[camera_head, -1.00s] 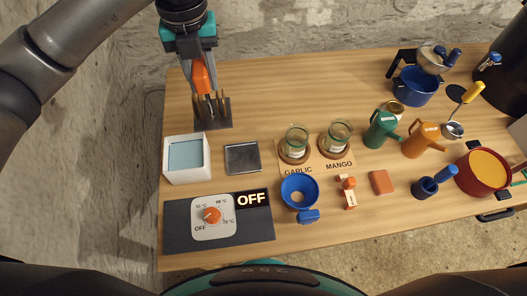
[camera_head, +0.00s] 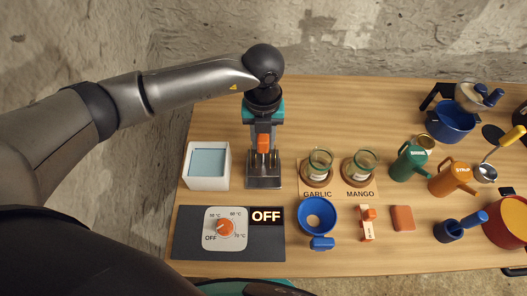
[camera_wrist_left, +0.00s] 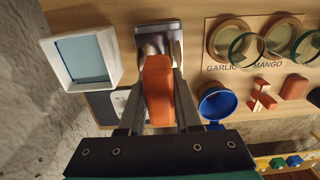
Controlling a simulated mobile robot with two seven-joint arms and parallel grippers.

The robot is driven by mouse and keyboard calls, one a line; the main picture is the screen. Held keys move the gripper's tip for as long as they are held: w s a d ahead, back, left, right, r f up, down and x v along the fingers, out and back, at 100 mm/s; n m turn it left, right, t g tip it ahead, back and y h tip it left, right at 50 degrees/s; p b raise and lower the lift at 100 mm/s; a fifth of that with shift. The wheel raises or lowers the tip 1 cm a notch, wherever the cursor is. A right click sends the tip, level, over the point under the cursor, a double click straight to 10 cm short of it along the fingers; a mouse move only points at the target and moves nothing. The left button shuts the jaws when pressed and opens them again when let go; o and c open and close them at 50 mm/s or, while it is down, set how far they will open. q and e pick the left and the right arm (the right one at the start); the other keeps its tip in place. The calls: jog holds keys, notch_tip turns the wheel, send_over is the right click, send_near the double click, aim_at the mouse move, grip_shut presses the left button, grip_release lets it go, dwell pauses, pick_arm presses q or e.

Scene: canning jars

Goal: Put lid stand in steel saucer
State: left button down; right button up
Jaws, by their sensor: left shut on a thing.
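My left gripper (camera_head: 263,152) is shut on the orange handle of the lid stand (camera_head: 263,143), which has thin upright prongs and a dark base. The stand is upright, directly over the steel saucer (camera_head: 265,184), a square grey dish right of the white-walled box. In the left wrist view, the orange handle (camera_wrist_left: 158,88) is between the fingers, with the metal surfaces of stand and saucer beyond it. I cannot tell whether the stand's base touches the saucer. My right gripper is not in view.
The white box (camera_head: 187,167) stands close on the left. The GARLIC jar (camera_head: 319,165) and MANGO jar (camera_head: 361,167) stand to the right. The heater panel (camera_head: 190,245) with its dial and a blue funnel (camera_head: 317,213) lie in front. The table behind is clear.

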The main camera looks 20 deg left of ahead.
aim_at(263, 162)
pick_arm(q)
jog(key=shift+f, duration=2.85)
jog(key=shift+f+b, duration=0.1)
jog(key=shift+b, duration=0.25)
jog(key=c, duration=0.6)
grip_release()
notch_tip(263, 162, up, 12)
jog(key=shift+r+p, duration=0.15)
jog(key=shift+p, duration=0.25)
